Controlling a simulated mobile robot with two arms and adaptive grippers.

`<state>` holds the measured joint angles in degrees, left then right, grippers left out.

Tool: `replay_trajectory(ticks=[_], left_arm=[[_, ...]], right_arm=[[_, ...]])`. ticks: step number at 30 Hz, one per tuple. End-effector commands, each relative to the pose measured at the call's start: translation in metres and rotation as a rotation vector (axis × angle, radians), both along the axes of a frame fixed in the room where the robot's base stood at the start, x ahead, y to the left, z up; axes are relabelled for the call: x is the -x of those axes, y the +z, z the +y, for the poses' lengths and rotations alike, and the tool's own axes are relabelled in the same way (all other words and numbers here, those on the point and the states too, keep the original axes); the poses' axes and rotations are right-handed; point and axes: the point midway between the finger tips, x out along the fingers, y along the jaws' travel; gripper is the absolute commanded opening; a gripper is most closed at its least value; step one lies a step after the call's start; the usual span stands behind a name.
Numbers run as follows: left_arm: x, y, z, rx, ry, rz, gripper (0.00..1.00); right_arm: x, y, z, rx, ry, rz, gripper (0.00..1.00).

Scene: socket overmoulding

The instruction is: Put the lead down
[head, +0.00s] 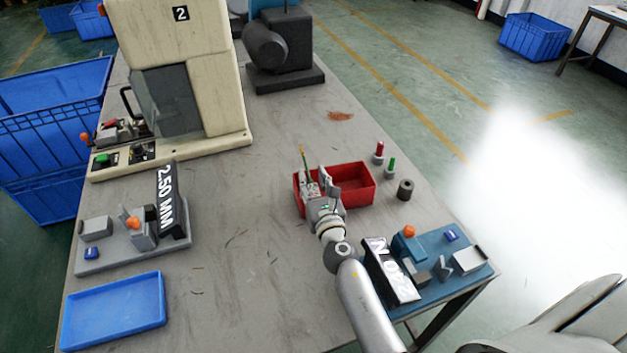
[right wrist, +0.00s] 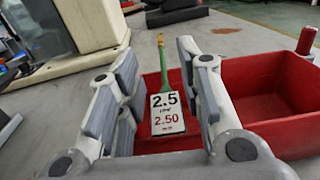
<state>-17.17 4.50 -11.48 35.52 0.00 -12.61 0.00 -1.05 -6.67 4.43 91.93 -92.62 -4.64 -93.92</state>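The lead (head: 304,162) is a thin green and yellow strand standing nearly upright at the left end of the red bin (head: 355,186). In the right wrist view the lead (right wrist: 162,62) carries a white tag (right wrist: 168,113) reading 2.5 and 2.50. My right gripper (head: 322,180) is low at the bin's left part. In its wrist view the fingers (right wrist: 163,95) are apart, with the lead and tag between them and a gap showing beside the tag. The lead's lower end is hidden, and I cannot tell whether it rests on the bin floor. My left gripper is not in view.
A red peg (head: 379,150), a green peg (head: 390,166) and a dark cylinder (head: 405,189) stand right of the bin. A blue fixture (head: 440,293) is near the right edge. A 2.50 MM fixture (head: 117,257), a blue tray (head: 113,311) and a cream machine (head: 215,110) are left. The table's middle is clear.

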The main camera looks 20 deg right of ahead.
Motion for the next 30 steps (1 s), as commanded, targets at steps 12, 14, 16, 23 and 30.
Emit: replay_trajectory(ticks=[12,14,16,23,30], left_arm=[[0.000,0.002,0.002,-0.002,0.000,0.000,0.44],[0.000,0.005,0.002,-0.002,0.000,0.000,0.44],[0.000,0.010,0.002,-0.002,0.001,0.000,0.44],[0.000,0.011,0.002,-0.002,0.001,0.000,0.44],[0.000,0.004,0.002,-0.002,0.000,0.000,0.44]], right_arm=[[0.000,0.002,0.000,0.000,-0.001,0.000,0.47],[0.000,0.005,0.000,0.000,-0.001,0.000,0.47],[0.000,0.011,-0.001,0.000,-0.002,-0.001,0.47],[0.031,0.011,0.005,0.001,0.000,0.002,0.47],[0.074,0.009,0.012,0.001,-0.001,0.002,0.47]])
